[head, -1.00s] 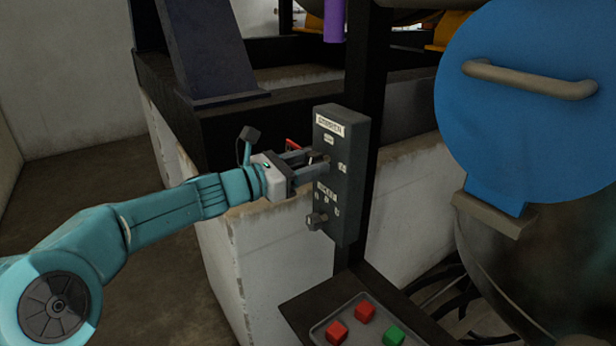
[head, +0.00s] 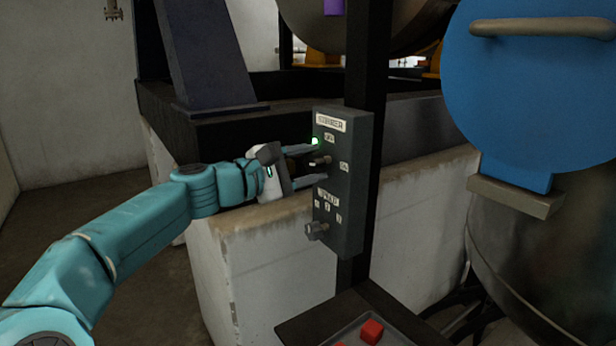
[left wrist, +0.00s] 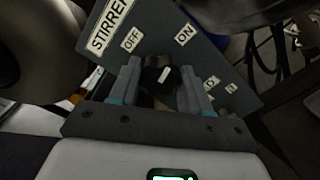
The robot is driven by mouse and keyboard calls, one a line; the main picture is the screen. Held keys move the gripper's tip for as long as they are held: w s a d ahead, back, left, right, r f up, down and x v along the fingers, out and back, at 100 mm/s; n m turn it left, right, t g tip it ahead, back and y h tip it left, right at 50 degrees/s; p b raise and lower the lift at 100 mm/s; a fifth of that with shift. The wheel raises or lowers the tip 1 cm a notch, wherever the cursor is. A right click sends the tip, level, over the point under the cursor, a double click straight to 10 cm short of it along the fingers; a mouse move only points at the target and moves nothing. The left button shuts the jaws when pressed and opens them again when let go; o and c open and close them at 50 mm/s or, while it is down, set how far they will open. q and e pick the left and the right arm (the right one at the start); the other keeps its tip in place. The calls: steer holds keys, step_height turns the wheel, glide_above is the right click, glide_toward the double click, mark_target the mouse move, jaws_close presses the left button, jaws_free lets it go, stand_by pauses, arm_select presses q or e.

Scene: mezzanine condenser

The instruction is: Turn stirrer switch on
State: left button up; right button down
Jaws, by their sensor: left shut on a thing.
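The dark grey control panel (head: 347,215) is upright on a black post, with a STIRRER label (head: 330,123) at its top. The stirrer switch (head: 319,163) is a dark knob with a white mark. In the left wrist view the knob (left wrist: 156,66) has its mark slanting toward the ON label (left wrist: 184,34), away from the OFF label (left wrist: 132,38). My left gripper (head: 321,162) is shut on the knob, one finger on each side. A green lamp (head: 316,141) glows on the panel by the upper fingertip. My right gripper is out of view.
A second knob (head: 316,230) sits low on the panel. A tray with a red cube (head: 372,331) is below. A pale wall block (head: 265,275) stands behind the panel. A blue round hatch (head: 535,90) with a handle is at right.

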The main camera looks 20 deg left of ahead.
arm_select(q)
steer(key=shift+m+b, duration=0.8)
steer(key=shift+m, duration=0.8)
steer(key=o, duration=1.1)
steer(key=shift+c, duration=0.2)
steer(key=b+v, duration=0.2)
steer(key=v, duration=1.4)
steer(key=shift+s, duration=0.2)
steer(key=shift+a+f, duration=0.1)
steer(key=shift+a, duration=0.05)
